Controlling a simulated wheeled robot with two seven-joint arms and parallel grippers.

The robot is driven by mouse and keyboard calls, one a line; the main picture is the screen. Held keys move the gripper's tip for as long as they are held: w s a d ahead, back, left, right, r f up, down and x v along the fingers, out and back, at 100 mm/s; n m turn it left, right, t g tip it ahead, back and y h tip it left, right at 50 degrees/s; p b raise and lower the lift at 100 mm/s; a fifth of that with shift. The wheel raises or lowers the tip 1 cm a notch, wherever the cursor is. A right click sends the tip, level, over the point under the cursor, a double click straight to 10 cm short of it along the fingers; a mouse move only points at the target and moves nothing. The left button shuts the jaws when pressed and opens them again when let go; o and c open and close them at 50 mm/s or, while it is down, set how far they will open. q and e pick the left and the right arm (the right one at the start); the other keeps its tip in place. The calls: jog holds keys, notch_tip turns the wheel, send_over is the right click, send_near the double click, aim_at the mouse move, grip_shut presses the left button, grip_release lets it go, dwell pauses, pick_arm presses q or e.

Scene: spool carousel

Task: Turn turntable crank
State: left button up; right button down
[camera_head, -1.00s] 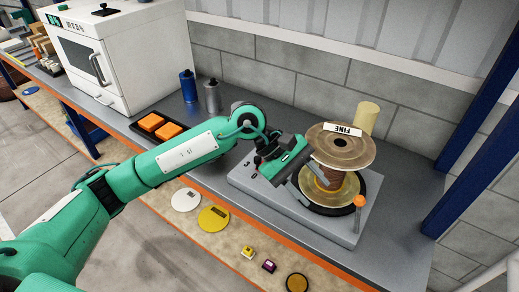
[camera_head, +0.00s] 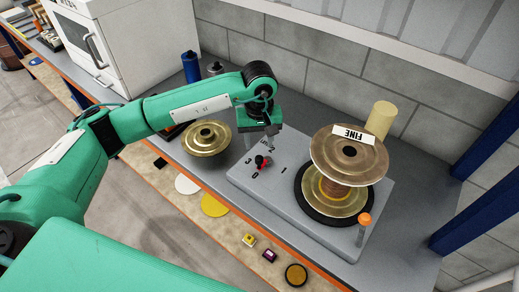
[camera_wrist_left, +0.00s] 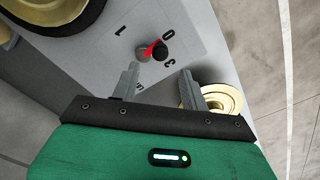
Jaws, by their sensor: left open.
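The turntable base (camera_head: 235,176) is a grey slab with a black round platter (camera_head: 306,207) that bears a brass spool (camera_head: 352,165) labelled FINE. The crank, a grey post with an orange knob (camera_head: 364,219), stands at the platter's right front side. A black and red dial knob (camera_head: 262,162) sits at the slab's left end among printed numbers; it also shows in the wrist view (camera_wrist_left: 158,50), its red mark toward the 0. My left gripper (camera_head: 270,143) is open and empty just above and behind the dial, apart from the crank. In the wrist view its fingers (camera_wrist_left: 160,75) point toward the dial.
A second brass spool (camera_head: 207,137) lies left of the slab. A cream cylinder (camera_head: 380,119) stands behind the labelled spool. Blue (camera_head: 190,68) and grey (camera_head: 215,68) bottles and a white oven-like box (camera_head: 130,45) are at the back left. Blue posts (camera_head: 480,150) rise at the right.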

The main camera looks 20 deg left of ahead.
aim_at(259, 158)
pick_arm(q)
notch_tip(259, 158, down, 5)
jog(key=shift+s+f+p, duration=0.15)
jog(key=shift+f+p, duration=0.05)
jog(key=shift+p, duration=0.7)
jog(key=shift+f, duration=0.5)
grip_shut()
pick_arm(e)
jog(key=shift+w+a+r, duration=0.15)
jog(key=shift+w+r, duration=1.05)
jog(key=shift+r, duration=0.05)
